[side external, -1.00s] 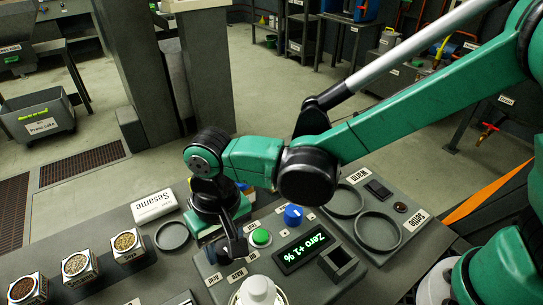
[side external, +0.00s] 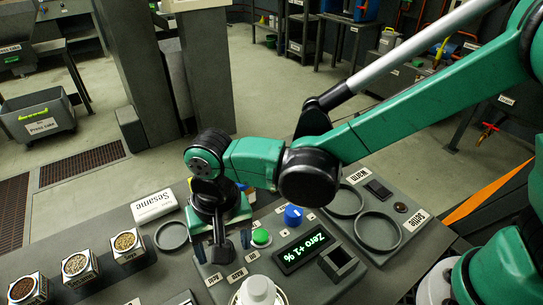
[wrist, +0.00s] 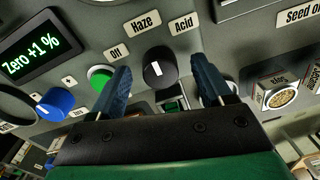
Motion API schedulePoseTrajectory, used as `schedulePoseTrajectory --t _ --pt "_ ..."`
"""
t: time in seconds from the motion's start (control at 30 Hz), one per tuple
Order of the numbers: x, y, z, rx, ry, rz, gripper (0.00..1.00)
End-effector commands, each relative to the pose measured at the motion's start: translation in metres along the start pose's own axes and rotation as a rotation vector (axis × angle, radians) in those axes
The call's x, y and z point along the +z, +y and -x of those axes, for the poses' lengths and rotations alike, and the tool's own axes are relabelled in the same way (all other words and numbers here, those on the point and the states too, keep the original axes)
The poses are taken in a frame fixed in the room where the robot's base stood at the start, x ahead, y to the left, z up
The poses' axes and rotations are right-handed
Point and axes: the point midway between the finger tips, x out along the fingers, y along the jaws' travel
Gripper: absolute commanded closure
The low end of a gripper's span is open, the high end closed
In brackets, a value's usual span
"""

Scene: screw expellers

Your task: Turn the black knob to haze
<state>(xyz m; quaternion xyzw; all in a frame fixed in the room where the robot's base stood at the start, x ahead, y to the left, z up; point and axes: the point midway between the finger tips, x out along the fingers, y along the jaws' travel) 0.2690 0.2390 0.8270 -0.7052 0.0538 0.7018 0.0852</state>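The black knob (wrist: 158,72) has a short white mark and sits on the grey panel in the wrist view. The labels Oil (wrist: 115,52), Haze (wrist: 146,22) and Acid (wrist: 184,24) stand in an arc beyond it. The mark points roughly up the picture; I cannot tell exactly which label it meets. My gripper (wrist: 163,66) is open, its two blue fingers on either side of the knob with gaps showing. In the side external view my gripper (side external: 222,250) is low over the panel, and the knob is hard to make out among the dark fingers.
A green button (side external: 261,237), a blue knob (side external: 293,215) and a display (side external: 303,249) reading Zero +1 % are close by. A white-topped vessel (side external: 258,291) stands at the panel's near edge.

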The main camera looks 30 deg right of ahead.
Motion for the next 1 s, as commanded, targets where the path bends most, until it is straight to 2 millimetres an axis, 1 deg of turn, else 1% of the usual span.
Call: schedulePoseTrajectory --t 0.17,0.4,0.57,0.67,0.9,1.0 --pt "0.000 0.000 0.005 0.000 0.000 0.001 0.28" --pt "0.000 0.000 0.038 0.000 0.000 0.000 0.28" --pt "0.000 0.000 0.053 0.000 0.000 0.000 0.28" --pt "0.000 0.000 0.056 0.000 0.000 0.000 0.28" --pt "0.000 0.000 0.056 0.000 0.000 0.000 0.28" --pt "-0.004 0.006 0.060 -0.010 0.010 0.001 0.28"
